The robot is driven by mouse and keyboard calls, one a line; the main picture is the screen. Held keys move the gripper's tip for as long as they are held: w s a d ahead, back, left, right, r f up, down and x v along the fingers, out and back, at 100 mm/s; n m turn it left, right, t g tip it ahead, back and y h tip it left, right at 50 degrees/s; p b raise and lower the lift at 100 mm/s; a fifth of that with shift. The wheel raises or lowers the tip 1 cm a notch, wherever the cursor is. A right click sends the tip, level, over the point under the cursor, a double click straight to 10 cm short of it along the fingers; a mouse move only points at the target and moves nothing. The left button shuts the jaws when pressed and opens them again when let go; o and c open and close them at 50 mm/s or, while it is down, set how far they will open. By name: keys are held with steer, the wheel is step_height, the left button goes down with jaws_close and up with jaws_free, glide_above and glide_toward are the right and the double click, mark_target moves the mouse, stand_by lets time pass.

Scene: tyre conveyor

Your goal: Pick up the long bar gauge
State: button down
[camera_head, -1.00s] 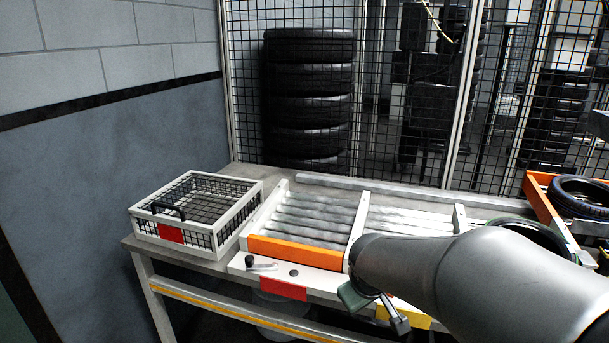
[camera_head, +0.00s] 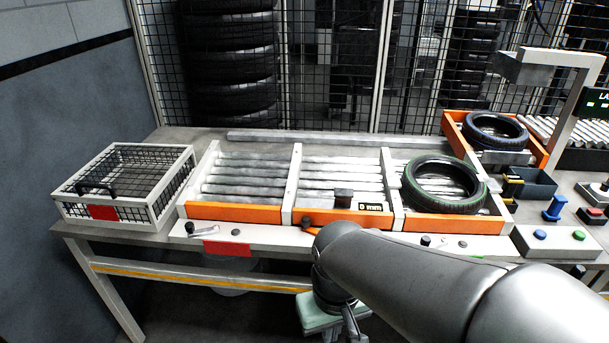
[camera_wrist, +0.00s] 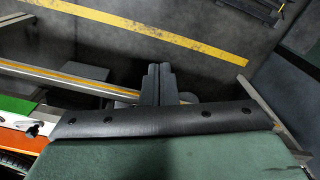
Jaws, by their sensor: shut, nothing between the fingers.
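My gripper (camera_wrist: 158,72) is shut and empty in the wrist view, with its dark fingers together above the floor. In the head view my gripper (camera_head: 352,326) hangs low in front of the table, apart from everything on it. No thing is clearly marked as the long bar gauge. A long grey bar (camera_head: 320,137) lies along the back of the table; I cannot tell whether it is the gauge or a fixed rail. A black block (camera_head: 343,195) and a small display (camera_head: 371,207) sit at the front of the middle roller lane.
A wire basket (camera_head: 165,203) with a red label stands at the table's left end. A tyre (camera_head: 444,185) lies on the right lane, another tyre (camera_head: 496,132) farther back. A button box (camera_head: 556,241) is at right. Mesh fencing closes the back. The left rollers are clear.

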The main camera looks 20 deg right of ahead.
stand_by(0.4)
steer(key=c, duration=0.6)
jaws_free()
steer(key=shift+c, duration=0.2)
